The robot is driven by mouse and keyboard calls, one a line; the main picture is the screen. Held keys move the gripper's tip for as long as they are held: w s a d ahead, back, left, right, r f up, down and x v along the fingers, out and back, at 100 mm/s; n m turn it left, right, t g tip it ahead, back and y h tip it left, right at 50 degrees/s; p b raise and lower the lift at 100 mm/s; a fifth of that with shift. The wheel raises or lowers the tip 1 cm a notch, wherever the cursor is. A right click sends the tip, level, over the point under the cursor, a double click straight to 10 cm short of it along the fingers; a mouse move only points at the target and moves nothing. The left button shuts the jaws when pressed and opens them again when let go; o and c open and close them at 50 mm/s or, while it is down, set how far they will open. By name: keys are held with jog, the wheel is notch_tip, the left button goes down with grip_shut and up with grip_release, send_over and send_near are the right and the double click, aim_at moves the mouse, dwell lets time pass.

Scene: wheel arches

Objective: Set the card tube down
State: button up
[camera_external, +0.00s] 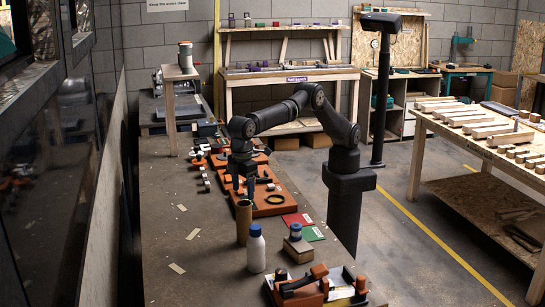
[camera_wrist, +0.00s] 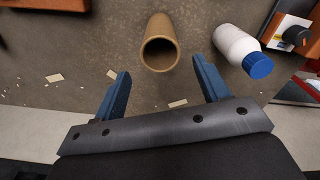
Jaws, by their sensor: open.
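The card tube (camera_external: 244,222) is a brown open-ended cylinder. It stands upright on the grey bench beside a white bottle. In the wrist view the tube (camera_wrist: 160,44) shows its open top end, ahead of my gripper and between the lines of the two fingers. My gripper (camera_external: 241,190) is just above the tube in the outside view. In the wrist view my gripper (camera_wrist: 162,82) has its blue fingers spread apart with nothing between them. The tube's base looks to rest on the bench.
The white bottle with a blue cap (camera_external: 256,248) stands close to the tube's right, and also shows in the wrist view (camera_wrist: 240,48). An orange board with a black ring (camera_external: 273,201) lies behind. Orange-handled tools (camera_external: 305,285) lie in front. Bare bench (camera_external: 185,250) is free at left.

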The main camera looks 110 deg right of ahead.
aim_at(244, 211)
jog(key=shift+r, duration=1.7)
jog(key=shift+f, duration=0.1)
notch_tip(244, 211, down, 13)
jog(key=shift+r, duration=2.45)
